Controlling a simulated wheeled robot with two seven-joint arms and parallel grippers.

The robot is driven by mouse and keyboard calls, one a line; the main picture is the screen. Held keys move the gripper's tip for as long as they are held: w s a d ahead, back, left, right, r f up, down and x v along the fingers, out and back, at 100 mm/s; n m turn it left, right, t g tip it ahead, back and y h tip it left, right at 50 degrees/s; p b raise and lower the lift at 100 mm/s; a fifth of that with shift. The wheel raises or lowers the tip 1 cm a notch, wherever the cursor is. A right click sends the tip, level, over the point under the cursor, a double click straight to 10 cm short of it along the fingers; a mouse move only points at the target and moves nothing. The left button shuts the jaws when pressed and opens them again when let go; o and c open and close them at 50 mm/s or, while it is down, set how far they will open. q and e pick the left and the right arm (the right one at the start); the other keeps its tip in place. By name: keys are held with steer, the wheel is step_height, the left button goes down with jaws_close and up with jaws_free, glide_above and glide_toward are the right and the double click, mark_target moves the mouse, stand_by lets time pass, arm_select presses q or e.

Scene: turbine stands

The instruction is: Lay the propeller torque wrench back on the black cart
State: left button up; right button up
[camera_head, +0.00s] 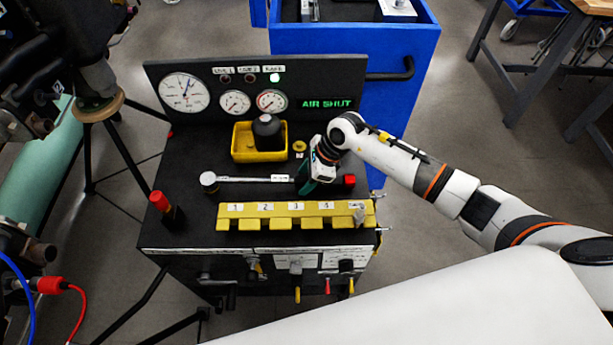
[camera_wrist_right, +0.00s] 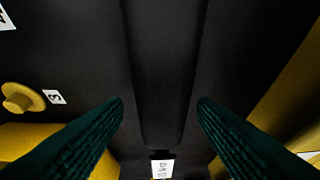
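The torque wrench (camera_head: 240,179) lies across the top of the black cart (camera_head: 180,225), with its round head at the left and a silver shaft. Its black handle runs to the right, partly hidden by my right gripper (camera_head: 310,182), and a red end shows beyond it. In the right wrist view the dark handle (camera_wrist_right: 165,85) runs between the two green fingers of my right gripper (camera_wrist_right: 161,103). The fingers are apart, with a gap visible on each side of the handle. My left gripper is not in view.
A yellow numbered rack (camera_head: 295,208) runs along the cart's front. A yellow tray (camera_head: 245,150) with a black round part stands behind the wrench. The gauge panel (camera_head: 330,85) closes the back. A red-capped part (camera_head: 160,201) stands at the left edge. A blue cabinet (camera_head: 400,110) is behind.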

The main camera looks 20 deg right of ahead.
steer(key=shift+o, duration=0.9)
steer(key=shift+s+f, duration=0.1)
steer(key=shift+f, duration=0.1)
steer(key=shift+r, duration=0.1)
steer(key=shift+p+v, duration=0.65)
steer(key=shift+v, duration=0.35)
steer(key=shift+p+v, duration=1.35)
steer(key=shift+v, duration=1.15)
